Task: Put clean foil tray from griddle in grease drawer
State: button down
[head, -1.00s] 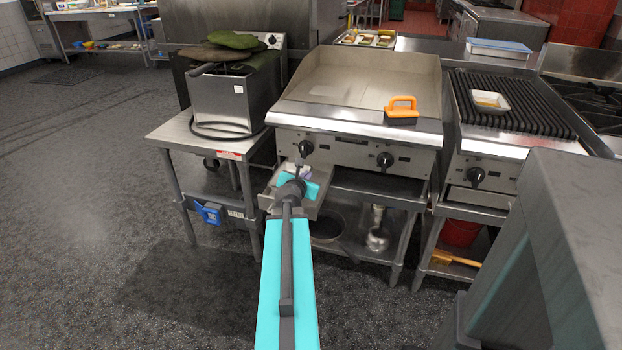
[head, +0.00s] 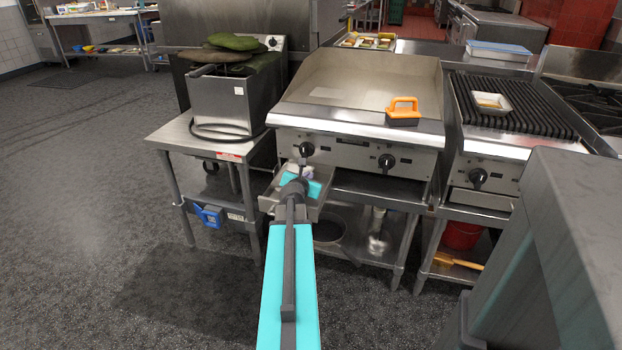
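The grease drawer (head: 266,204) is pulled out under the left part of the griddle (head: 365,85). My gripper (head: 300,178) is over the drawer; my own arm hides most of its fingers, so I cannot tell whether it holds anything. A small pale, whitish thing shows just beyond the gripper, at the drawer; it is too small and covered to identify. A pale flat rectangle (head: 333,97) shows on the griddle plate; I cannot tell whether it is foil or a reflection. No clean foil tray is clearly recognisable.
An orange-handled tool (head: 403,112) rests on the griddle's front right. A small white tray (head: 490,104) sits on the ribbed grill to the right. A steel fryer (head: 222,103) stands on the left table. The floor at left is clear.

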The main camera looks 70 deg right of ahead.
jog(key=x, duration=0.1)
jog(key=b+x, duration=0.1)
jog(key=x, duration=0.1)
jog(key=shift+d+f+b, duration=0.2)
jog(key=shift+f+b, duration=0.1)
jog(key=shift+f, duration=0.2)
jog(key=shift+w+d+f, duration=0.1)
jog(key=shift+d+f, duration=0.15)
jog(key=shift+d, duration=0.05)
jog(key=shift+f+b, duration=0.2)
jog(key=shift+b, duration=0.1)
jog(key=c, duration=2)
grip_release()
jog(key=shift+c, duration=0.2)
jog(key=shift+r, duration=0.25)
